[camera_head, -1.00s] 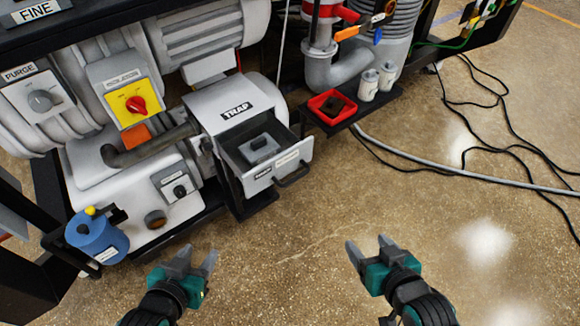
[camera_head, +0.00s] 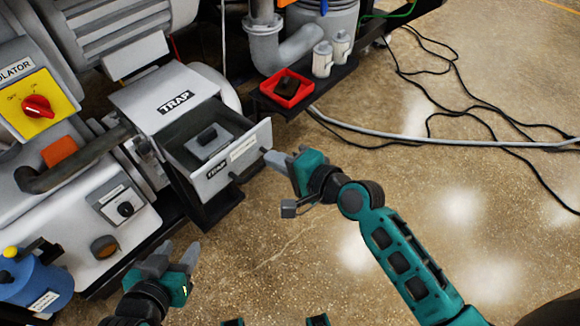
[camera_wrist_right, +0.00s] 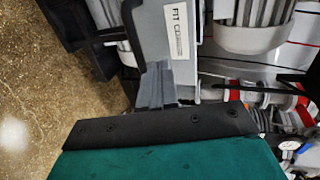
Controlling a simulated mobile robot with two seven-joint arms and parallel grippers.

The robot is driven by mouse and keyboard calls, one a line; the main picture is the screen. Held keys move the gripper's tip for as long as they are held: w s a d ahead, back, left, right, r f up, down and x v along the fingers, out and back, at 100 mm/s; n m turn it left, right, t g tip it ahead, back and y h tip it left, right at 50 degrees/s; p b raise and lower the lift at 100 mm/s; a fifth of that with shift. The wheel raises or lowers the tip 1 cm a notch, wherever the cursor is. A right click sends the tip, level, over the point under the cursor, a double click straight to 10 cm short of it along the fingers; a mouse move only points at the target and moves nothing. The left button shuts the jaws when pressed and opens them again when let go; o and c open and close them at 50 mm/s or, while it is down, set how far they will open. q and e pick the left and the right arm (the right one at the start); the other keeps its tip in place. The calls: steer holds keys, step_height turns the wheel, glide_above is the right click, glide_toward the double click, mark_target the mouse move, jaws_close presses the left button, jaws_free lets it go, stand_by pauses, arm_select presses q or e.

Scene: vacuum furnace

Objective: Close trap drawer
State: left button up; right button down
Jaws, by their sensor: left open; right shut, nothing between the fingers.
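The trap drawer (camera_head: 232,162) stands pulled out of its grey housing (camera_head: 165,90) marked TRAP. Inside it lies a grey block with a dark handle (camera_head: 207,135). My right gripper (camera_head: 270,158) is shut and empty, with its tips close to the right end of the drawer front. Its shut fingers (camera_wrist_right: 157,82) in the right wrist view reach the grey labelled drawer front (camera_wrist_right: 178,35), beside the black drawer handle (camera_wrist_right: 98,38). I cannot tell whether they touch it. My left gripper (camera_head: 178,254) is open and empty, low in the view, in front of the machine.
A red tray (camera_head: 287,89) and white cups (camera_head: 323,58) stand on a shelf behind the drawer. A blue canister (camera_head: 38,280) is at the lower left. Cables (camera_head: 440,140) lie on the floor to the right. The floor before the drawer is clear.

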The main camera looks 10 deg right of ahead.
mark_target(253, 150)
steer(key=x, duration=0.4)
steer(key=shift+b, duration=0.35)
arm_select(q)
steer(key=shift+s+f, duration=0.15)
steer(key=shift+f, duration=0.55)
arm_select(e)
steer(key=shift+w, duration=0.1)
